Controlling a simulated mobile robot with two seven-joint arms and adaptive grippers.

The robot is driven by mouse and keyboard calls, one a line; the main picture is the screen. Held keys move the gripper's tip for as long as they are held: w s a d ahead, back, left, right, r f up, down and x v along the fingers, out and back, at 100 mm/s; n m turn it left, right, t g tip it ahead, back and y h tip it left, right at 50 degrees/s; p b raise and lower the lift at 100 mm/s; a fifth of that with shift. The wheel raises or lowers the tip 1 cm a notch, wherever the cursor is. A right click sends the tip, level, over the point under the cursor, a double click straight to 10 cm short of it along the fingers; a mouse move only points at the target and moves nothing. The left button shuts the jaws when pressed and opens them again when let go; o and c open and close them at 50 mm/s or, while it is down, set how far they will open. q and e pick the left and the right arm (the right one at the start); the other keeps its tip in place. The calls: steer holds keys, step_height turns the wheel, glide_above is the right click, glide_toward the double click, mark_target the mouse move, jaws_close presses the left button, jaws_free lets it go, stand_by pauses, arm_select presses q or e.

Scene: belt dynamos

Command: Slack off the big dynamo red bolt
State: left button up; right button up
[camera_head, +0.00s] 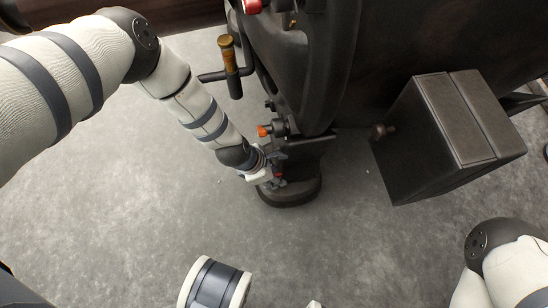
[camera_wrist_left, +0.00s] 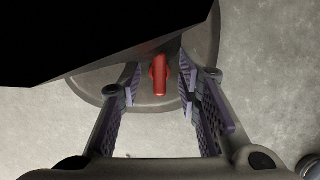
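A red bolt (camera_wrist_left: 159,75) shows in the left wrist view, low on the dark machine and above a dark round base (camera_wrist_left: 205,50). In the head view a small red spot (camera_head: 279,175) shows at my left gripper (camera_head: 277,170). In the left wrist view the left gripper (camera_wrist_left: 160,84) is open, with its purple ridged pads on either side of the bolt and a visible gap on both sides. The big dark machine (camera_head: 345,60), which looks like the dynamo, stands above. My right gripper is not seen; only parts of my right arm show.
An orange knob (camera_head: 264,130) sticks out just above my left gripper. A lever with a brown handle (camera_head: 228,50) stands to its left. A dark box (camera_head: 430,135) is at the right. Grey floor (camera_head: 120,210) lies open at the lower left.

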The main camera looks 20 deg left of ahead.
arm_select(q)
steer(key=v, duration=0.3)
steer(key=a+v, duration=0.1)
steer(key=v, duration=0.1)
steer(key=shift+s+r, duration=0.1)
steer(key=shift+s, duration=0.3)
steer(key=s+a, duration=0.6)
steer(key=a, duration=0.2)
steer(key=shift+s+a, duration=0.2)
steer(key=shift+a, duration=0.15)
